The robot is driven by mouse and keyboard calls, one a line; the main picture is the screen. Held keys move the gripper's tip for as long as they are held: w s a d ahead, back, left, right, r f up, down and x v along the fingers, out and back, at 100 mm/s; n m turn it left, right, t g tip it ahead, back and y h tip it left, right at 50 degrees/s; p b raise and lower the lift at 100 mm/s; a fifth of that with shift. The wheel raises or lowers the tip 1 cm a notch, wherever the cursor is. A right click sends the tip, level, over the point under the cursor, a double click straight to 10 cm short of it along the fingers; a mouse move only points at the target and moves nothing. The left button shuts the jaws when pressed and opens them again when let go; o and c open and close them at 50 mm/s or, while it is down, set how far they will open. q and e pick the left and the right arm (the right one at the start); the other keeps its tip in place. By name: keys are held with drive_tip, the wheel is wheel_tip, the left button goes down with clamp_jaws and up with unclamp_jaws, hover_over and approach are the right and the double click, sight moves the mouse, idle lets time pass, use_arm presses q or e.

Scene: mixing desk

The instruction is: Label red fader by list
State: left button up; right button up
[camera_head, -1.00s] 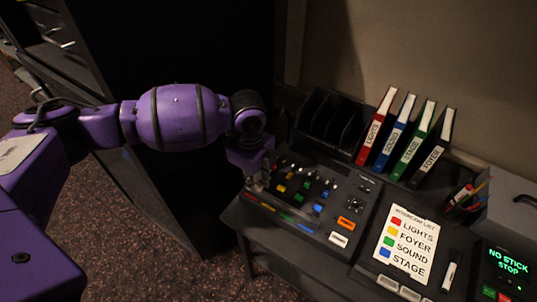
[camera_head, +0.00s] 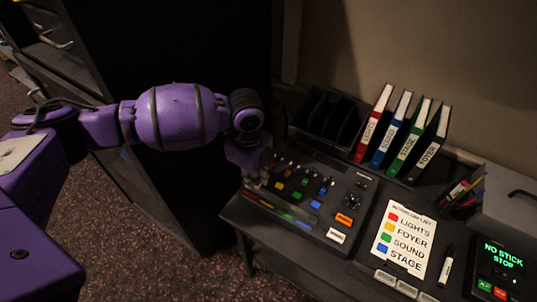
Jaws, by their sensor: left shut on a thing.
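My left gripper (camera_head: 258,182) is at the left end of the black mixing console (camera_head: 322,172), low over its upper left edge. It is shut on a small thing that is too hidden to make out. Coloured fader caps stand on the console; a strip with red, green and blue parts (camera_head: 281,212) runs along its front edge. I cannot clearly make out the red fader beside the gripper. The white list (camera_head: 405,242) lies to the right, with red beside LIGHTS, yellow FOYER, green SOUND and blue STAGE. Several small pale label pieces (camera_head: 405,289) lie below it. My right gripper is out of view.
Red, blue, green and black binders (camera_head: 404,135) stand behind the console, beside a black rack (camera_head: 328,120). A marker (camera_head: 446,269) lies right of the list. A pen holder (camera_head: 459,201) and a display reading NO STICK STOP (camera_head: 502,257) are at the right.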

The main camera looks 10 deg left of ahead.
use_arm(q)
drive_tip(key=shift+f, duration=0.35)
idle(0.4)
drive_tip(key=o, duration=0.9)
